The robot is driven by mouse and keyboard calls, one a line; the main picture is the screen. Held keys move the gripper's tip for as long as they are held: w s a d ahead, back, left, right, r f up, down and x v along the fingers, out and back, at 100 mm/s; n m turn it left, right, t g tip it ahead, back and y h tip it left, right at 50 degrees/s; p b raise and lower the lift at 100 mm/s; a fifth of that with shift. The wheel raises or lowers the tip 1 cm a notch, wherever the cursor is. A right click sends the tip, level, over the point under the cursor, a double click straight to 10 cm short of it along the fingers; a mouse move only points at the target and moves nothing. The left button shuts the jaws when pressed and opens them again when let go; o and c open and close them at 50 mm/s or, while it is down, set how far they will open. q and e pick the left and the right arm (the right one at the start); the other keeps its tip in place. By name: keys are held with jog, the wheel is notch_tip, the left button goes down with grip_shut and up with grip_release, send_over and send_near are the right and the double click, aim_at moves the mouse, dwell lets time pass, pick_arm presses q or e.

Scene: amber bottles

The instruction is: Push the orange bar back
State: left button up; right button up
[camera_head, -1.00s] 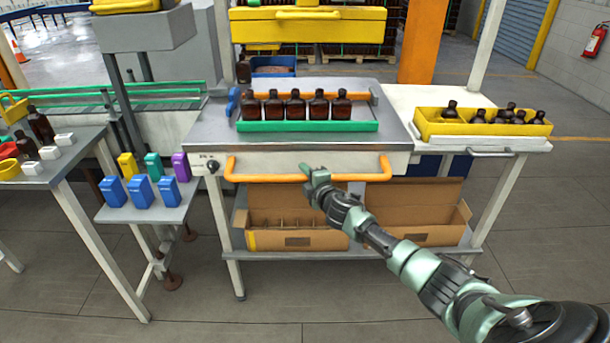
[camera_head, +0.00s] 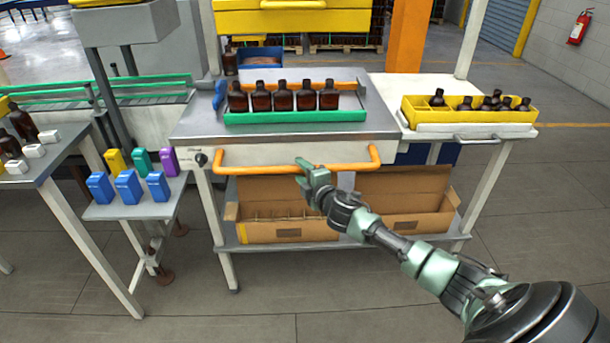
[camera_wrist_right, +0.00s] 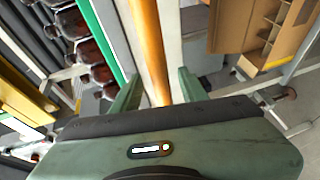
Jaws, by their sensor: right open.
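An orange bar (camera_head: 245,168) runs along the front edge of the grey work table, bent back to it at both ends. My right gripper (camera_head: 308,172) is open at the middle of this bar. In the right wrist view, the bar (camera_wrist_right: 148,45) passes between the two fingers of the gripper (camera_wrist_right: 158,92), with gaps on both sides. I cannot tell whether a finger touches it. A second orange bar (camera_head: 345,86) lies on the tabletop behind a row of amber bottles (camera_head: 284,97). My left gripper is not in view.
A green rail (camera_head: 295,117) lies in front of the bottles. A yellow tray (camera_head: 420,114) with dark bottles stands on the right. Cardboard boxes (camera_head: 290,232) sit on the shelf below the bar. Blue containers (camera_head: 128,187) stand on a low table at left.

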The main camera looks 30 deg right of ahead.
jog(key=shift+v, duration=1.2)
notch_tip(320, 180, down, 6)
jog(key=s+d+m+g+y+b, duration=0.1)
jog(key=s+m+g+y+b, duration=0.3)
jog(key=m, duration=1.1)
notch_tip(320, 180, up, 6)
jog(key=w+d+m+t+y+b, duration=0.1)
jog(key=w+m+t+y+b, duration=0.25)
jog(key=m, duration=1.35)
jog(key=shift+t+h, duration=0.35)
jog(key=shift+h, duration=0.1)
jog(key=shift+b+x, duration=0.6)
jog(key=shift+x, duration=2.2)
jog(key=shift+f, duration=0.1)
jog(key=shift+c, duration=0.3)
